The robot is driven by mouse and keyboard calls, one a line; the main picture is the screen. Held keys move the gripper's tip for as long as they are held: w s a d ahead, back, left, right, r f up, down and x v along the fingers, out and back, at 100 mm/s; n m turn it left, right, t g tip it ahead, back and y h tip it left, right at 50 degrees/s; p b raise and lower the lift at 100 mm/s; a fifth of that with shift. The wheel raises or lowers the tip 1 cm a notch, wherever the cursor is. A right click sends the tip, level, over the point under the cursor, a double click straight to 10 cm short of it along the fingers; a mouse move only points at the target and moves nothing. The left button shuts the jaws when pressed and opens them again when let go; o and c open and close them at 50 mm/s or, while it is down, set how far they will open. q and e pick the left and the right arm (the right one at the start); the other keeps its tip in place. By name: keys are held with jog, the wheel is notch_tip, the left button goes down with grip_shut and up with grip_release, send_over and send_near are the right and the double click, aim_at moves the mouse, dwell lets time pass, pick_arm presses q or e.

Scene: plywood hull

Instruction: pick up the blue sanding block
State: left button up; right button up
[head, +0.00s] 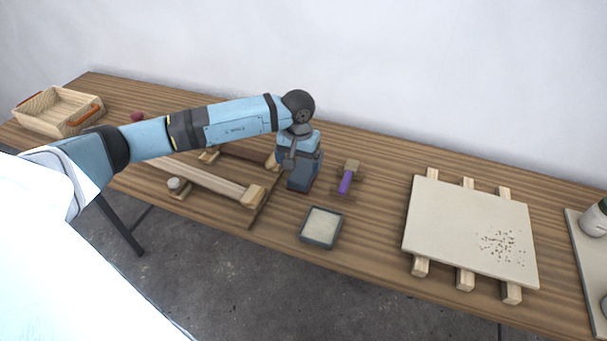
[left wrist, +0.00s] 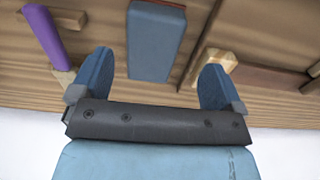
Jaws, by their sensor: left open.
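The blue sanding block (left wrist: 155,45) lies on the wooden bench in the left wrist view, with a reddish edge showing at the top of the picture. My left gripper (head: 302,183) points down over the bench in the head view, where it largely hides the block. In the left wrist view the two dark blue fingers of my left gripper (left wrist: 158,80) are wide apart, with the block showing in the gap between them. Nothing is held. I cannot tell the exact height of the fingertips above the block. My right gripper is not in view.
A purple-handled tool (head: 345,182) lies just right of the gripper, and a shallow square tray (head: 321,227) lies in front. A wooden frame (head: 205,177) is to the left. A pale panel on battens (head: 468,228) is to the right. A wooden crate (head: 60,110) stands far left.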

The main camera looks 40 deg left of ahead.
aim_at(302, 173)
pick_arm(q)
jog(key=f, duration=0.5)
jog(key=shift+w+d+f+p, duration=0.2)
jog(key=shift+d+f+p, duration=0.15)
jog(key=shift+p, duration=0.05)
jog(key=c, duration=1.1)
